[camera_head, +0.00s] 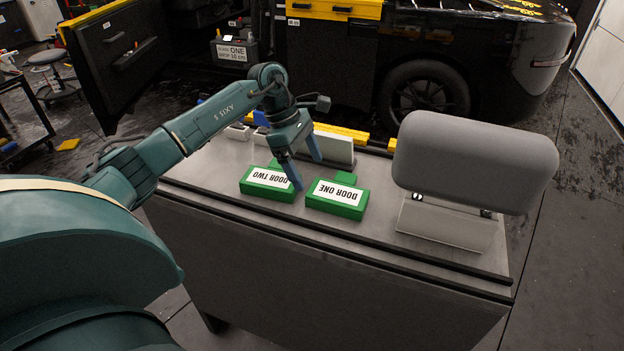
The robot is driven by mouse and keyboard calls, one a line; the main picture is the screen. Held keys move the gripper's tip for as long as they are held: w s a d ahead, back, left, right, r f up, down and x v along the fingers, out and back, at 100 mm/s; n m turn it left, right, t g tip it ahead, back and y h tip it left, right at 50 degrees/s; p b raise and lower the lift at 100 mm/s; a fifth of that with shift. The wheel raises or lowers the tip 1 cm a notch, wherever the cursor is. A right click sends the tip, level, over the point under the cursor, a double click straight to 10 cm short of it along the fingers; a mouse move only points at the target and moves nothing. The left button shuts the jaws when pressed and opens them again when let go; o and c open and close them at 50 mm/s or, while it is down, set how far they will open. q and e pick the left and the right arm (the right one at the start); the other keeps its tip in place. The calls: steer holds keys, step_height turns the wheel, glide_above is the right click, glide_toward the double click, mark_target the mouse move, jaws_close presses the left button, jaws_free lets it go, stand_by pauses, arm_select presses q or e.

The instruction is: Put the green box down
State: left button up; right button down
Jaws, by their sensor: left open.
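Two green boxes stand on the grey workbench (385,244). The green box labelled "DOOR TWO" (267,194) is on the left, and the one labelled "DOOR ONE" (336,210) is just to its right. Both labels appear upside down. My left gripper (308,175) is open, its blue fingers pointing down over the gap between the boxes. One finger overlaps the right end of the "DOOR TWO" box in the picture; I cannot tell if it touches. Nothing is held between the fingers. My right gripper is not in view.
A large grey padded block (474,160) on a light base stands at the bench's right end. A pale upright block (333,147) and yellow bars (342,132) lie behind the boxes. A dark car (480,60) stands beyond. Bare bench top lies in front of the boxes.

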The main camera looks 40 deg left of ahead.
arm_select(q)
steer(key=v, duration=0.7)
steer(key=shift+r+b, duration=0.2)
steer(key=shift+b, duration=0.1)
steer(key=shift+a, duration=0.1)
